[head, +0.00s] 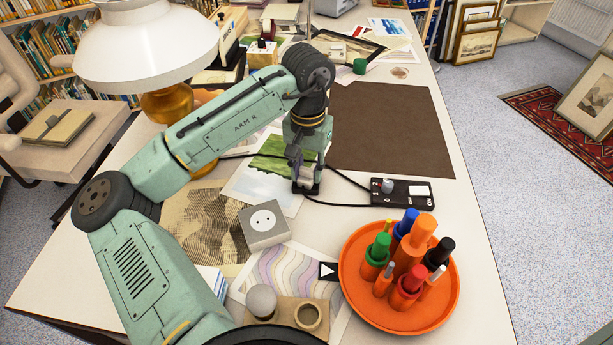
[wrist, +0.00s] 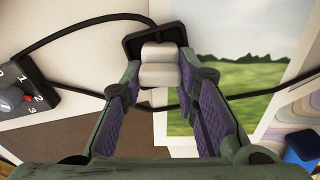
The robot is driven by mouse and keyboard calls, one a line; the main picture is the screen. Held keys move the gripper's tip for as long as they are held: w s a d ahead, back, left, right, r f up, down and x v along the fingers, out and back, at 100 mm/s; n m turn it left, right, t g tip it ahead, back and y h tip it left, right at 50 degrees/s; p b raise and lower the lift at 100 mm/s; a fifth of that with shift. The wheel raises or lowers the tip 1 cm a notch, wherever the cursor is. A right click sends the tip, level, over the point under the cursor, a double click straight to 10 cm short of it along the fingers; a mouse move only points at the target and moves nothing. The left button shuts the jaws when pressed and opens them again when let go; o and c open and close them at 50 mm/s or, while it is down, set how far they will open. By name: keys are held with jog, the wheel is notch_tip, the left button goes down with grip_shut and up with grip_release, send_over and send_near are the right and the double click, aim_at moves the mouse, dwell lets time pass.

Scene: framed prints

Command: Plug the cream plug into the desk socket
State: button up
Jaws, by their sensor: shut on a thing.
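The cream plug (wrist: 159,66) is between the purple-padded fingers of my gripper (wrist: 160,82) in the wrist view. A black plate-like part lies behind the plug; I cannot tell whether it belongs to the plug or lies beneath it. In the head view my gripper (head: 306,170) points down over the green landscape print, with a little of the plug showing low between the fingers. The desk socket (head: 264,222), a grey block with a round white two-hole face on top, lies nearer the camera and to the left of my gripper, apart from the plug. Its holes are uncovered.
A black control box (head: 403,193) with a knob is to the right, with black cables running towards my gripper. A lamp (head: 147,45) stands back left. The brown mat (head: 390,130) is bare.

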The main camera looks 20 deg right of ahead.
jog(key=shift+c, duration=0.8)
jog(key=shift+r, duration=0.1)
jog(key=shift+r, duration=0.6)
notch_tip(320, 180, up, 2)
jog(key=shift+r+b, duration=0.1)
jog(key=shift+b, duration=0.4)
jog(key=s+a, duration=0.1)
jog(key=s, duration=0.4)
jog(key=s+a+r+b, duration=0.1)
jog(key=s+a, duration=0.1)
jog(key=s, duration=0.3)
jog(key=s+a, duration=0.2)
jog(key=s, duration=0.3)
jog(key=shift+a+r+b, duration=0.15)
jog(key=shift+r+b, duration=0.1)
jog(key=shift+b, duration=0.15)
